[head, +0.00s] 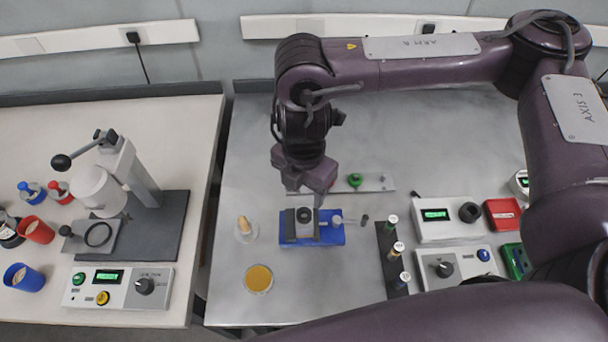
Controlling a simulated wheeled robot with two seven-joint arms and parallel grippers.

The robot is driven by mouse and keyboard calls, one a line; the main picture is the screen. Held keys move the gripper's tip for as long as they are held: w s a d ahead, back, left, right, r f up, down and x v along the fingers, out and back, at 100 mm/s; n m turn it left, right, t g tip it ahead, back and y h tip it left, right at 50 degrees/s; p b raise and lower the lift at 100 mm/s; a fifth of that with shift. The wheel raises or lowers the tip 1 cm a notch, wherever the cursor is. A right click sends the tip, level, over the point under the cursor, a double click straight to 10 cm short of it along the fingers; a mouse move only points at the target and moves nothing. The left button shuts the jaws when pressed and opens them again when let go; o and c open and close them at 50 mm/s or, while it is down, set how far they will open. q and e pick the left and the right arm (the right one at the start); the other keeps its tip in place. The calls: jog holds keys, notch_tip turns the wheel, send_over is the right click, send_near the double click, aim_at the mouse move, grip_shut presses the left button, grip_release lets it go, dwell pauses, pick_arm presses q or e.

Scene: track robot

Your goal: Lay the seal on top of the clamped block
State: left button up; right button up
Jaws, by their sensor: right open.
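A pale grey block (301,230) sits in a blue clamp (330,236) on the grey table, with the clamp's light handle (350,221) pointing right. A small dark round shape (304,215) shows at the top of the block; I cannot tell for sure whether it is the seal or a hole. My right gripper (306,202) is open, pointing down just above and behind the block. Its fingers are small and partly hidden, and I cannot tell whether they touch anything. My left gripper is not in view.
A strip with a green knob (355,180) lies behind.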

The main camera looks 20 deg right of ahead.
jog(key=shift+r, duration=1.85)
jog(key=shift+f, duration=0.1)
